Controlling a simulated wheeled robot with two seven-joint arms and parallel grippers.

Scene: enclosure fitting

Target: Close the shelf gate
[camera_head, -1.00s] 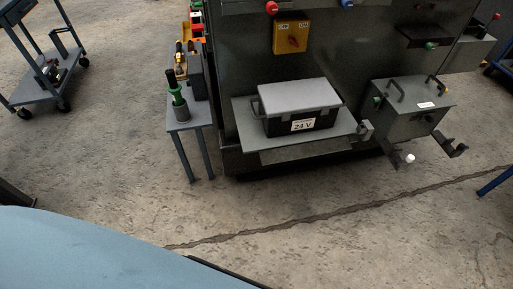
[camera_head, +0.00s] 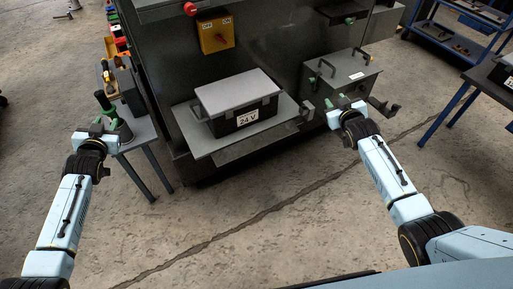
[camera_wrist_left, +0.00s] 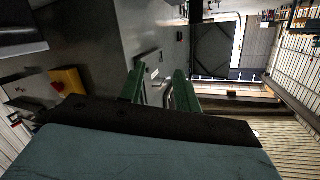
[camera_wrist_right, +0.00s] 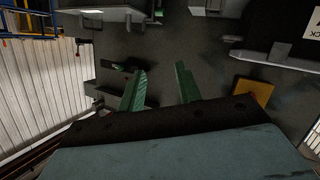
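A grey shelf (camera_head: 187,122) sticks out from the dark cabinet. A narrow flat plate (camera_head: 245,148) lies along its front edge, sloping outward; I take it for the gate, but cannot be sure. A grey bracket (camera_head: 307,111) sits at the shelf's right end. My left gripper (camera_head: 108,126) is beside the small side table, left of the shelf. Its fingers are apart and empty in the left wrist view (camera_wrist_left: 158,88). My right gripper (camera_head: 336,102) is right of the shelf, before the grey handled box. Its fingers are apart and empty in the right wrist view (camera_wrist_right: 159,86).
A black case with a grey lid (camera_head: 238,90), labelled 24 V, stands on the shelf. The grey handled box (camera_head: 340,76) is on the cabinet at right. Open floor lies between my arms.

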